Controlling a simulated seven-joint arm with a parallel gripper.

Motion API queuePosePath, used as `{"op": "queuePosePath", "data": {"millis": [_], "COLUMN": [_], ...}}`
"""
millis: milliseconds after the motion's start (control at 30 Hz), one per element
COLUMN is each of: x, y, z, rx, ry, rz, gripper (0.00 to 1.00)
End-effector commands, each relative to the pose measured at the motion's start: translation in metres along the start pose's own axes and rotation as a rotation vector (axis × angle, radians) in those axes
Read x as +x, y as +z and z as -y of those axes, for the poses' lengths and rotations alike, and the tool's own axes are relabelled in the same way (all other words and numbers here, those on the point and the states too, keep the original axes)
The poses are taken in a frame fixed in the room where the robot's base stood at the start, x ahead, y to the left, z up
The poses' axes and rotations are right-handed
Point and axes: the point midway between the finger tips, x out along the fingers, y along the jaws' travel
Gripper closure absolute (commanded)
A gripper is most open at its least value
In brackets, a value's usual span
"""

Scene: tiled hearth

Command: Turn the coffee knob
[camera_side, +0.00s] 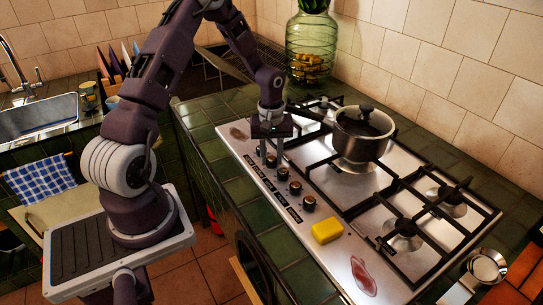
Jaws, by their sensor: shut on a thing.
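A steel gas hob (330,215) has a row of several dark knobs along its left edge, such as the near knob (309,203) and the knob before the gripper (282,174). My gripper (270,156) points down at the far end of this row and is shut on the farthest knob (270,161), which its fingers mostly hide. Which way that knob is turned cannot be seen. No coffee maker shows, and no label marks any knob as the coffee knob.
A lidded pot (358,143) stands on the hob close to the right of my gripper. A yellow sponge (327,231) lies past the near knob, by a reddish stain (363,275). A glass jar (311,50) stands behind. Green tiled counter (215,135) lies left of the hob.

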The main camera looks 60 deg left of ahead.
Motion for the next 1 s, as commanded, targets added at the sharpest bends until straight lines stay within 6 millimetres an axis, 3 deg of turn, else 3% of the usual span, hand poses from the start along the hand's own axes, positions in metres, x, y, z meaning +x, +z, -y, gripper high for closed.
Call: {"op": "queuePosePath", "data": {"millis": [367, 1000], "x": [-0.0006, -0.0007], "y": [0.0003, 0.0006], "z": [-0.0003, -0.0005], "rx": [0.130, 0.723], "ry": [0.000, 0.000], "rz": [0.001, 0.001], "gripper": [1.00, 1.00]}}
